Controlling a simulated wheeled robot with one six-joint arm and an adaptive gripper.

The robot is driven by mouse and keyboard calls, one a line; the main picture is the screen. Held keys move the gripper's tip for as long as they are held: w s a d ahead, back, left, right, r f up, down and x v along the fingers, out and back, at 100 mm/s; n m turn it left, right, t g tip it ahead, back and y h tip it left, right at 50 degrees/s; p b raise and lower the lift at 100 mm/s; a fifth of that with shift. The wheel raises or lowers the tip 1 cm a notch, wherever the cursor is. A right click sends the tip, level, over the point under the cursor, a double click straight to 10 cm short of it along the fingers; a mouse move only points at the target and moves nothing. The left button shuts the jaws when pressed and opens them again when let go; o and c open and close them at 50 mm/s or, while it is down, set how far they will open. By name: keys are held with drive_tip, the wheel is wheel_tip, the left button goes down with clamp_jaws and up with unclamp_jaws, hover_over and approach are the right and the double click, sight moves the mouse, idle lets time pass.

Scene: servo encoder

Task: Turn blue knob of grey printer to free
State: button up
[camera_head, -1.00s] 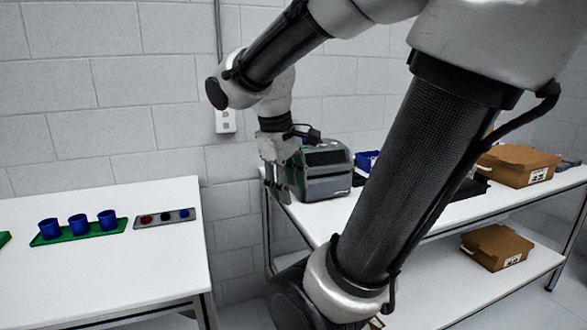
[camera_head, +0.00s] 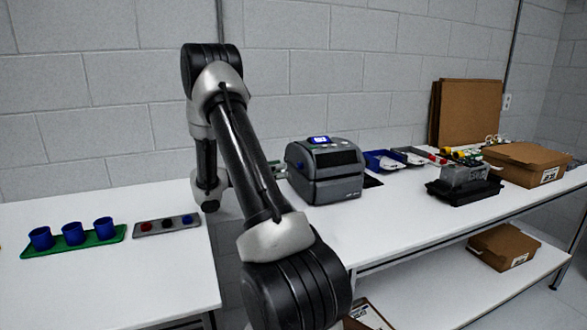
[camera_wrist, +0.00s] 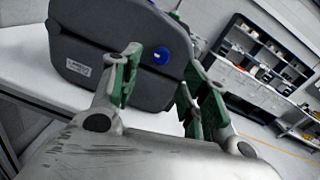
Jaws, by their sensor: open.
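The grey printer (camera_head: 325,170) stands on the right-hand white table in the head view, with a small lit blue display on top. In the wrist view, the printer's dark side panel (camera_wrist: 95,75) faces my gripper. The blue knob (camera_wrist: 161,56) sits on that panel, near its right edge. My gripper (camera_wrist: 160,75) is open, with its green-padded fingers apart. The knob appears between the two fingertips, slightly above them in the picture; I cannot tell whether they touch it. In the head view, my arm hides most of the gripper (camera_head: 274,168) left of the printer.
Left of the arm, a white table (camera_head: 90,285) holds a green tray (camera_head: 88,241) with blue cups and a grey button panel (camera_head: 150,229). Right of the printer are blue bins (camera_head: 382,163), a black device (camera_head: 465,188) and a cardboard box (camera_head: 527,163). The table front is clear.

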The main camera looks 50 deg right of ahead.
sight(298, 166)
drive_tip(key=x, duration=0.6)
drive_tip(key=shift+s+d, duration=0.1)
drive_tip(key=shift+s, duration=0.05)
clamp_jaws()
